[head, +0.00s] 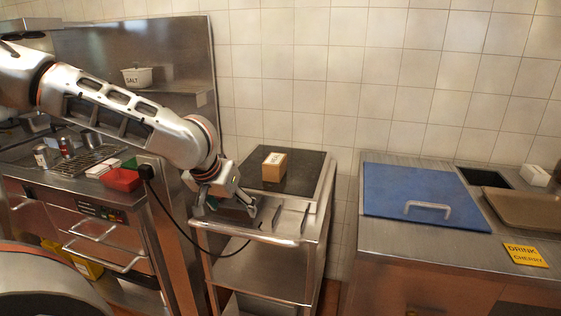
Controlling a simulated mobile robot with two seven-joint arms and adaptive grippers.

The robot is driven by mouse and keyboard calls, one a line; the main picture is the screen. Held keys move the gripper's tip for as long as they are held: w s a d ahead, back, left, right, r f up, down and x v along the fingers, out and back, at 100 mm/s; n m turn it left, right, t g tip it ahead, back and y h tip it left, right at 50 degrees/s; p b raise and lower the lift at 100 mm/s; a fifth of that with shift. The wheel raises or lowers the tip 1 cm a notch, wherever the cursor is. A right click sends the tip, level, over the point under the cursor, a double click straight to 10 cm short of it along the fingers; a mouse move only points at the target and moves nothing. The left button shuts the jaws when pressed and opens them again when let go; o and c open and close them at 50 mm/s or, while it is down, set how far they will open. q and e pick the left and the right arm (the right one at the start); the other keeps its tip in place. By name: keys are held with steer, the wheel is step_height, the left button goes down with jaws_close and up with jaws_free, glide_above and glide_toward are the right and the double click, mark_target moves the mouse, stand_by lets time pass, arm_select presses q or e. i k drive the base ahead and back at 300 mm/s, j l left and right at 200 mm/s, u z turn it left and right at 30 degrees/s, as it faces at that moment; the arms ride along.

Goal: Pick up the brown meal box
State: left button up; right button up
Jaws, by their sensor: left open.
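The brown meal box (273,166) is a small carton with a white label on top. It stands upright on the dark top (300,182) of a steel trolley, in the middle of the head view. My left arm comes in from the left, and my left gripper (243,207) is over the trolley's front part. The gripper is open, in front of the box and a little to its left, apart from it. The fingertips are small and partly hidden by the gripper's own body. My right gripper is not in view.
Left of the trolley is a grill with a red container (121,179) and several small items. A black cable hangs between grill and trolley. Right is a steel counter with a blue lid (422,194), a brown tray (528,209) and a yellow sign (525,255). A tiled wall stands behind.

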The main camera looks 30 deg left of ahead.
mark_target(275, 167)
steer(key=i+j, duration=0.25)
steer(key=i, duration=0.25)
steer(key=i+j, duration=0.25)
steer(key=i, duration=0.3)
